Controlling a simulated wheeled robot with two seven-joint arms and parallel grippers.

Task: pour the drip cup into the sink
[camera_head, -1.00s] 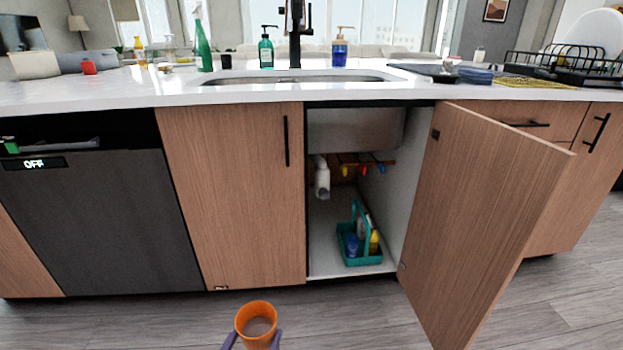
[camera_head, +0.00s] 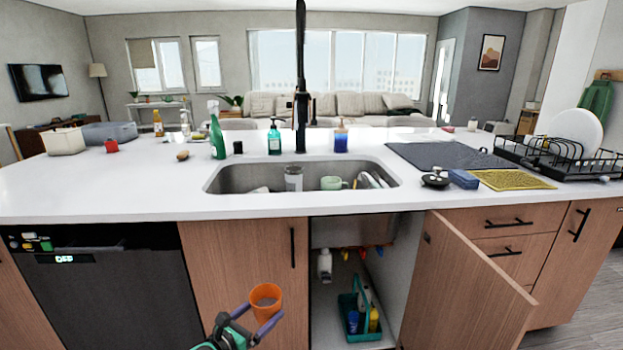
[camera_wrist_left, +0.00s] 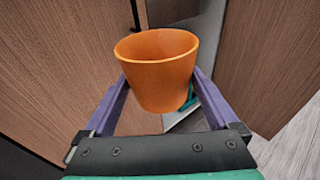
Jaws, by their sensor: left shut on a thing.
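The orange drip cup (camera_head: 265,299) is upright in front of the cabinet doors, below the counter's front edge. My left gripper (camera_head: 259,318) is shut on the cup, with a purple finger on each side. The cup (camera_wrist_left: 157,75) also fills the middle of the left wrist view between the fingers of the gripper (camera_wrist_left: 158,95). Its inside shows brownish in the head view, and I cannot tell what it holds. The sink (camera_head: 238,178) is set in the white counter, above and beyond the cup. My right gripper is in neither view.
The sink holds a glass (camera_head: 293,178), a green mug (camera_head: 331,183) and dishes. A tall black faucet (camera_head: 301,100) stands behind it. The right cabinet door (camera_head: 462,285) hangs open, showing a teal caddy (camera_head: 352,325). The counter (camera_head: 120,195) is clear front left.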

